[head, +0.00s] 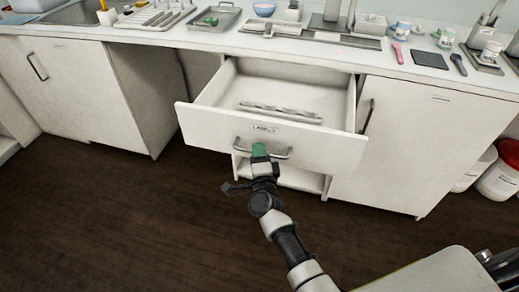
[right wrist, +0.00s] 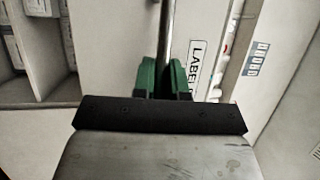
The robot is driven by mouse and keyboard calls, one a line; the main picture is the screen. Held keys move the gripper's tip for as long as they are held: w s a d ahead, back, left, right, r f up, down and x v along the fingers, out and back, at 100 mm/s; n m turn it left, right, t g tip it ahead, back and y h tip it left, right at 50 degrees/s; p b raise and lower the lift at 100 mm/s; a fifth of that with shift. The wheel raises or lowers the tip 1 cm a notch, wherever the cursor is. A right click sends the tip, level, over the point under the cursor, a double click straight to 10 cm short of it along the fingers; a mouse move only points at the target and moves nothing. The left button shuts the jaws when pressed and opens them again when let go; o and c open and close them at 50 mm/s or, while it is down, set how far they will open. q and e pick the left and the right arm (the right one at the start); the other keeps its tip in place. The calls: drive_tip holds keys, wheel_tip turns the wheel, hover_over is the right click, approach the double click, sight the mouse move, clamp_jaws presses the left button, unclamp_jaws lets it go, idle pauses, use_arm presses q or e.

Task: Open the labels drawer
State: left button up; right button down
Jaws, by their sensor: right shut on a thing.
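The labels drawer (head: 205,126) is pulled well out of the counter front in the head view, and its inside shows. A long light-coloured item (head: 280,112) lies on its floor. A label plate (head: 264,128) sits on the front, and it also shows in the right wrist view (right wrist: 194,66). My right gripper (head: 260,150) has green fingertips and is shut on the bar handle (head: 282,155). In the right wrist view the green fingers (right wrist: 163,76) are on either side of the handle bar (right wrist: 164,35). My left gripper is not in view.
Cabinet doors flank the drawer, left (head: 120,95) and right (head: 420,140). A low shelf (head: 290,176) shows beneath it. The counter top holds trays, cups and utensils. White and red buckets (head: 498,180) stand at the far right. Dark floor (head: 120,220) in front is clear.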

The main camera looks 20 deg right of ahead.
drive_tip(key=c, duration=1.2)
unclamp_jaws()
drive_tip(key=v, duration=1)
drive_tip(key=shift+s+a+f, duration=0.1)
drive_tip(key=shift+s, duration=0.25)
